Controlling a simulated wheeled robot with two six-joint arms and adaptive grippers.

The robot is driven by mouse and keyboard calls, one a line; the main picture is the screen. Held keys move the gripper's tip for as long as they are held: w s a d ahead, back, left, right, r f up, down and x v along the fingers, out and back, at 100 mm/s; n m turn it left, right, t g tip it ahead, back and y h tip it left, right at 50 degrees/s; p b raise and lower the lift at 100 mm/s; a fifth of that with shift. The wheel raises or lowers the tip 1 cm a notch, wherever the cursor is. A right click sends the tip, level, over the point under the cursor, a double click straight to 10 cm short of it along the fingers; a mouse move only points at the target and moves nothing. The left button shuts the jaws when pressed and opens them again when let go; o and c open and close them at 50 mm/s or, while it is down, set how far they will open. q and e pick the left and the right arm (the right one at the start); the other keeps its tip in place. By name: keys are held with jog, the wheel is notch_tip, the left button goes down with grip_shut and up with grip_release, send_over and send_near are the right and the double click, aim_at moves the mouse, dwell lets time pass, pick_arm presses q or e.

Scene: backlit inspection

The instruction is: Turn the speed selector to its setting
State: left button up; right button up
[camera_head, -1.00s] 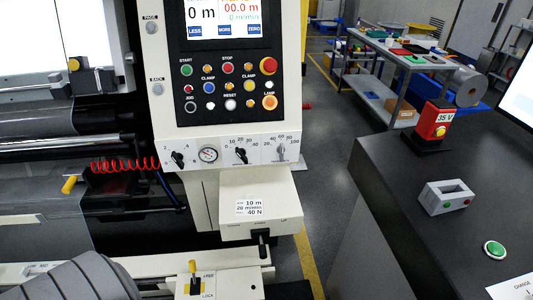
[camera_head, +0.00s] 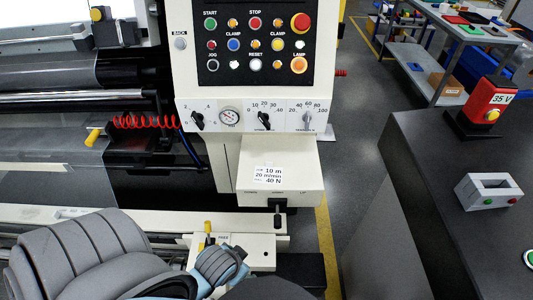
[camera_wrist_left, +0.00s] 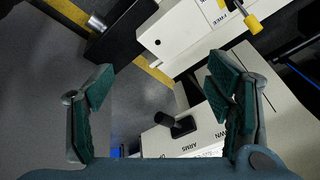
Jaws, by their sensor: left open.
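The control panel's lower strip (camera_head: 287,117) carries three dial knobs. The middle black knob (camera_head: 264,121), with a scale from 0 to 40, appears to be the speed selector; its exact pointer setting is too small to read. A black knob (camera_head: 198,121) is at its left and a grey knob (camera_head: 307,119) at its right. A card (camera_head: 268,176) below reads 10 m, 20 m/min, 40 N. My left gripper (camera_wrist_left: 162,95) is open and empty in the left wrist view, its green-padded fingers apart. In the head view my left arm is low, below the panel; its fingertips cannot be made out. My right gripper is not in view.
A black lever (camera_head: 278,213) projects below the card's box, and also shows in the wrist view (camera_wrist_left: 176,124). A yellow-handled lever (camera_wrist_left: 253,24) is by the FREE label. A red coiled hose (camera_head: 147,122) hangs left of the panel. A dark bench (camera_head: 430,200) stands at right.

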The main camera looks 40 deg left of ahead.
pick_arm(q)
jog(key=w+a+r+t+y, duration=0.55)
jog(key=w+a+r, duration=0.35)
jog(key=r, duration=0.2)
jog(key=m+t+y, duration=0.4)
jog(key=t, duration=0.1)
send_near(265, 123)
jog(key=x, duration=0.8)
jog(key=shift+w+a+f+p, duration=0.15)
jog(key=shift+w+p, duration=0.1)
jog(key=shift+p, duration=0.1)
jog(key=shift+w+a, duration=0.1)
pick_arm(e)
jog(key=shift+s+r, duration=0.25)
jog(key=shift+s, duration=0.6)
pick_arm(q)
jog(key=shift+c, duration=0.2)
jog(key=c, duration=1.1)
